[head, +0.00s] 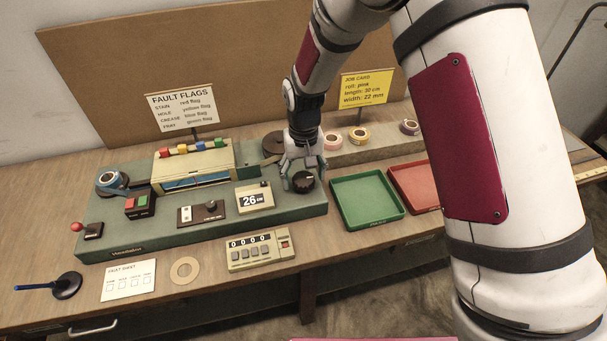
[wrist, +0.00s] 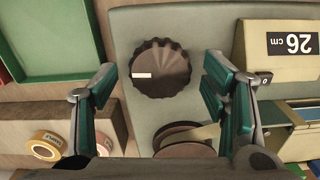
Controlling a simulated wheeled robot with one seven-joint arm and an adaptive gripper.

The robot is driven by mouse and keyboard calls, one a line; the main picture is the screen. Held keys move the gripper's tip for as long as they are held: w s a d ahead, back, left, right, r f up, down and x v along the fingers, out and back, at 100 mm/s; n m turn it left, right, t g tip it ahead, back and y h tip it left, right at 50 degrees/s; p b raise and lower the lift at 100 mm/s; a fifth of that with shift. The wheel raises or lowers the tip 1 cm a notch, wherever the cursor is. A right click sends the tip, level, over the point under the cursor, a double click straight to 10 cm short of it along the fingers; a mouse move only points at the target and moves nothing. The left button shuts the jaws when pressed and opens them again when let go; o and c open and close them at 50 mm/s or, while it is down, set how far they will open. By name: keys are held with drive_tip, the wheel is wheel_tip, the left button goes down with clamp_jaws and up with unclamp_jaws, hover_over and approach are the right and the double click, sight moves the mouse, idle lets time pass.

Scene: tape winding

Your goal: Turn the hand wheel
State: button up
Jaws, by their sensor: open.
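The hand wheel is a dark brown, scalloped knob with a white mark; it shows in the wrist view (wrist: 160,68) and near the right end of the green machine in the head view (head: 303,181). In the wrist view its white mark points to the left. My gripper (head: 300,178) is above the wheel, pointing down. In the wrist view the open fingers of my gripper (wrist: 160,92) stand on either side of the wheel, apart from it, with the wheel a little ahead of the fingertips. The machine (head: 120,238) reads 26 cm on its display (head: 255,197).
A green tray (head: 367,202) and a red tray (head: 412,184) lie right of the machine. Tape rolls (head: 358,135) sit on a ledge behind them. Dark discs (wrist: 185,140) sit beside the wheel.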

sight(304, 178)
wheel_tip(304, 178, up, 12)
idle(0.5)
drive_tip(key=shift+f, duration=0.1)
idle(1.0)
